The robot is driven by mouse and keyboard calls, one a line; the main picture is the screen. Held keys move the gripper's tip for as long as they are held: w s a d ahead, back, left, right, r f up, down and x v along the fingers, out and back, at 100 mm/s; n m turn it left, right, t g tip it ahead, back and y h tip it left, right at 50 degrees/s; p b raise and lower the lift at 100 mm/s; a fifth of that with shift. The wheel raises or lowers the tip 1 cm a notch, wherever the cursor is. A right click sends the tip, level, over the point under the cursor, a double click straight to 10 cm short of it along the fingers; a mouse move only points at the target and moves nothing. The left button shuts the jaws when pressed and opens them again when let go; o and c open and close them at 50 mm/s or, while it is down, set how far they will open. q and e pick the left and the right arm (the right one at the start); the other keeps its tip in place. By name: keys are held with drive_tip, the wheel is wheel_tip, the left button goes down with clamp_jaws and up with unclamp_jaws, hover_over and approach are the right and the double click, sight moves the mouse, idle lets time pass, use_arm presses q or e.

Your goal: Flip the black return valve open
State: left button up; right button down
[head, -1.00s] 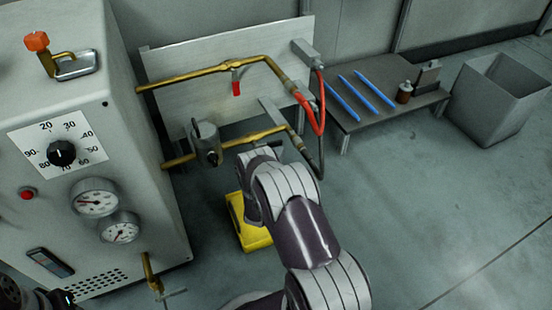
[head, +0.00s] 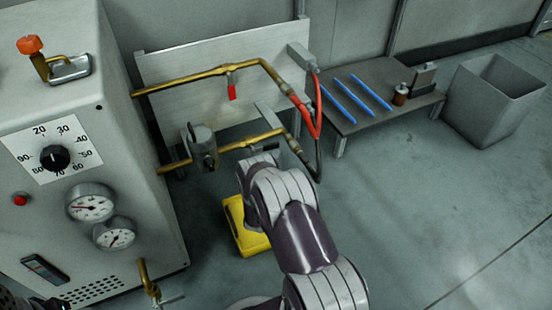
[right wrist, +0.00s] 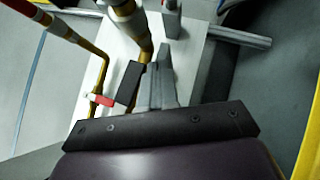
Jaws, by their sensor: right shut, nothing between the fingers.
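The black valve handle (right wrist: 128,82) shows in the right wrist view as a dark flat lever beside the lower brass pipe (right wrist: 136,28). My right gripper (right wrist: 164,72) is shut and empty, its fingers just right of the black handle. I cannot tell whether they touch it. My left gripper's jaws are not seen.
A red handle (head: 231,91) hangs from the upper brass pipe (head: 190,78). Left stands a cabinet with gauges (head: 91,204). A yellow object (head: 236,222) lies on the floor beneath my arm. A low table (head: 372,122) and grey bin (head: 470,112) stand right, with clear floor in front.

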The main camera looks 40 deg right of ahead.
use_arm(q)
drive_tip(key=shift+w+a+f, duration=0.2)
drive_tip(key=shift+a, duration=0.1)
use_arm(e)
drive_tip(key=s+a+f, duration=0.2)
drive_tip(key=s+f, duration=0.4)
drive_tip(key=f, duration=0.4)
drive_tip(key=shift+s+a+f, duration=0.2)
drive_tip(key=shift+s+a, duration=0.1)
drive_tip(key=shift+s, duration=0.05)
